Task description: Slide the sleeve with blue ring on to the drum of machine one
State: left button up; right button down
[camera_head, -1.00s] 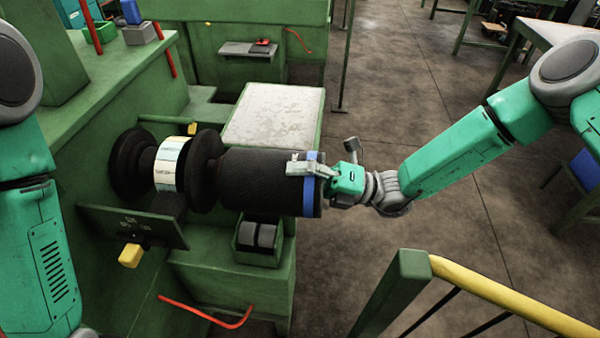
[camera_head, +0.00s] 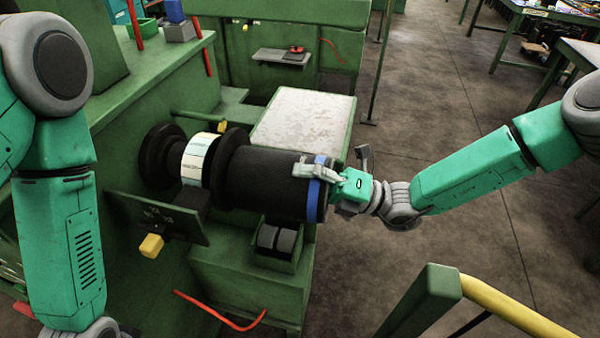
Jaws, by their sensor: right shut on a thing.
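The black sleeve (camera_head: 262,182) lies level in the middle of the view, with its blue ring (camera_head: 316,190) at its right end. Its left end meets the dark flange of the drum (camera_head: 197,158) on the green machine (camera_head: 225,262); whether it is around the drum's shaft there is hidden. My right gripper (camera_head: 328,173) is shut on the sleeve's rim at the blue ring, with one finger along the outside. Its other finger is partly hidden. My left arm (camera_head: 60,240) hangs at the left; its gripper is out of view below the frame.
A panel with a yellow knob (camera_head: 151,245) juts out below the drum. A small green box with dark rollers (camera_head: 278,240) sits under the sleeve. A pale-topped platform (camera_head: 305,122) stands behind it. A yellow rail (camera_head: 510,308) is at the lower right.

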jog(key=shift+w+r, duration=0.1)
jog(key=shift+d, duration=1)
jog(key=shift+f, duration=0.2)
jog(key=shift+w+a+b, duration=0.1)
jog(key=shift+a+b, duration=0.35)
jog(key=shift+a, duration=0.8)
jog(key=c, duration=1)
grip_release()
jog(key=shift+d, duration=0.3)
jog(key=shift+f, duration=0.2)
jog(key=c, duration=0.5)
pick_arm(q)
jog(key=shift+d+f, duration=0.4)
jog(key=shift+f, duration=0.05)
pick_arm(e)
jog(key=shift+a, duration=0.1)
jog(key=shift+c, duration=0.2)
jog(key=shift+r, duration=0.15)
